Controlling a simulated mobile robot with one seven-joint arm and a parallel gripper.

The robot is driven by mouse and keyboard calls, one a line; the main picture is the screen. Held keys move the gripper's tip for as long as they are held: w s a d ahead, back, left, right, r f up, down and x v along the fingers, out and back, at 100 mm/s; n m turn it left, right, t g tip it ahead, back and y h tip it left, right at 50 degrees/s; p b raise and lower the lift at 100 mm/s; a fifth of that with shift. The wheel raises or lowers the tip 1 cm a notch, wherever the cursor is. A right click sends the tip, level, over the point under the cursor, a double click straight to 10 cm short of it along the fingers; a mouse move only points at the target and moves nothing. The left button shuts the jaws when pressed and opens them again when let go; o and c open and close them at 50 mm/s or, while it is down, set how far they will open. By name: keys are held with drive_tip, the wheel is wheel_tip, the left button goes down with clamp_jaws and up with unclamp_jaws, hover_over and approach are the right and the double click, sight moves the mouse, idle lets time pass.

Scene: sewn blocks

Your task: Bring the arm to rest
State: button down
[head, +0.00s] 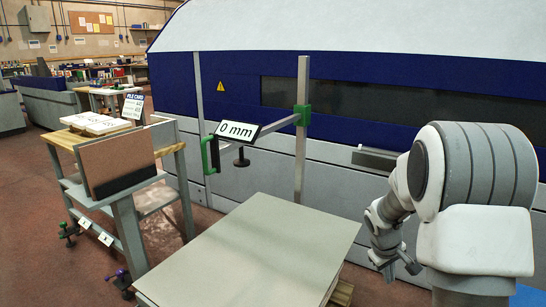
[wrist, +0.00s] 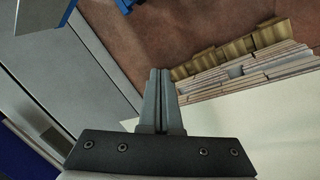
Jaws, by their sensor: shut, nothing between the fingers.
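My arm is folded at the right of the head view, with my gripper (head: 400,268) hanging low beside the right edge of the pale flat-topped stack. In the wrist view my gripper (wrist: 158,72) has its two grey fingers pressed together, with nothing held. The fingers point away over the gap between the machine's grey side and the stack. They appear clear of both, though the exact distance is hard to tell.
The pale stack top (head: 255,250) is bare; its layered edge (wrist: 245,75) shows in the wrist view. A bench with a brown panel (head: 118,160) is at left. The blue and grey machine (head: 350,130) fills the back.

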drive_tip(key=s+a+r+m+t+y, duration=0.1)
drive_tip(key=s+a+r+m, duration=0.1)
drive_tip(key=s+a+r, duration=0.55)
drive_tip(key=s+a+r+m+t+y, duration=0.1)
drive_tip(key=s+a+r, duration=0.3)
drive_tip(key=s+r, duration=0.6)
drive_tip(key=s+a+r+t+y, duration=0.2)
drive_tip(key=s+a+r, duration=0.15)
drive_tip(key=s, duration=0.55)
wheel_tip(320, 180, up, 21)
drive_tip(key=p, duration=2.2)
drive_tip(key=shift+a+m+g+p, duration=0.3)
drive_tip(key=shift+a+m+p, duration=0.1)
drive_tip(key=shift+r, duration=0.1)
